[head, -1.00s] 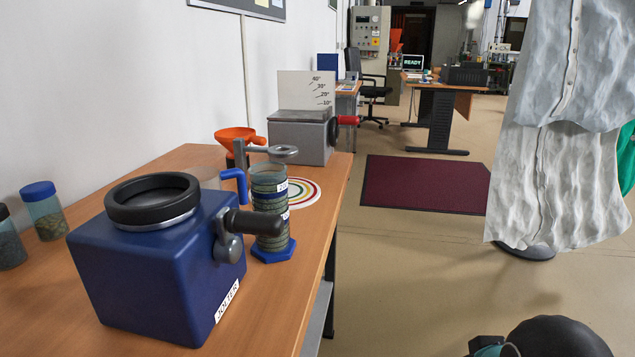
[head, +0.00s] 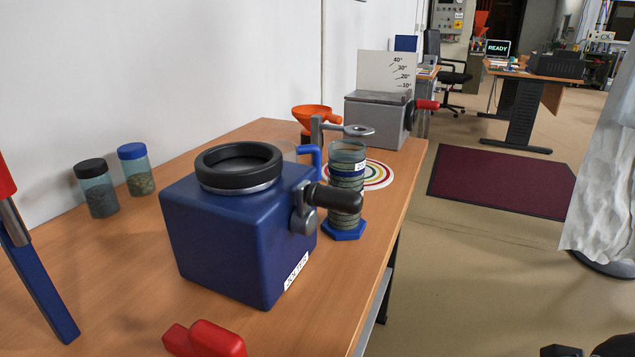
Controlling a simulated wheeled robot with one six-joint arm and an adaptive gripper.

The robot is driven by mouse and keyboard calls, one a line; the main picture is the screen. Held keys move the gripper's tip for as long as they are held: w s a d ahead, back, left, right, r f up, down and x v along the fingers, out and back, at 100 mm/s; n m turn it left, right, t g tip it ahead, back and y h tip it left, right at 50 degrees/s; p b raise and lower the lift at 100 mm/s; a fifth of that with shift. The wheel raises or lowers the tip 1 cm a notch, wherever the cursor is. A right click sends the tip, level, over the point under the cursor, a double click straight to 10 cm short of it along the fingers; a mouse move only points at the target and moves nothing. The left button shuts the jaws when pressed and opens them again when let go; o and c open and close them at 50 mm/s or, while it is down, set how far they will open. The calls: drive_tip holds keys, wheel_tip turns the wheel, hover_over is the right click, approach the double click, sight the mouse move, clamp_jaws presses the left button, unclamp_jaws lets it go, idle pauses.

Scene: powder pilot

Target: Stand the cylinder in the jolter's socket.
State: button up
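Two lidded jars (head: 137,170) stand at the left. A red-and-blue tool (head: 40,285) and a red object (head: 205,340) are near the front. A grey-ringed stand (head: 358,130), orange funnel (head: 312,117) and grey box (head: 375,119) are behind. The table's right edge is close to the cylinder.

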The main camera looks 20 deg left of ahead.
idle(0.9)
drive_tip(key=o, duration=0.8)
wheel_tip(320, 180, up, 34)
drive_tip(key=n+g+y+p, duration=0.2)
drive_tip(key=n+y+p, duration=0.1)
drive_tip(key=n, duration=0.5)
hover_over(344, 163)
drive_tip(key=d, duration=0.2)
drive_tip(key=b+x, duration=0.1)
drive_tip(key=x, duration=0.8)
drive_tip(key=b+x, duration=0.1)
drive_tip(key=x, duration=0.3)
drive_tip(key=shift+s+d+f+b, duration=0.2)
drive_tip(key=shift+s+f+b, duration=0.15)
drive_tip(key=shift+f, duration=0.2)
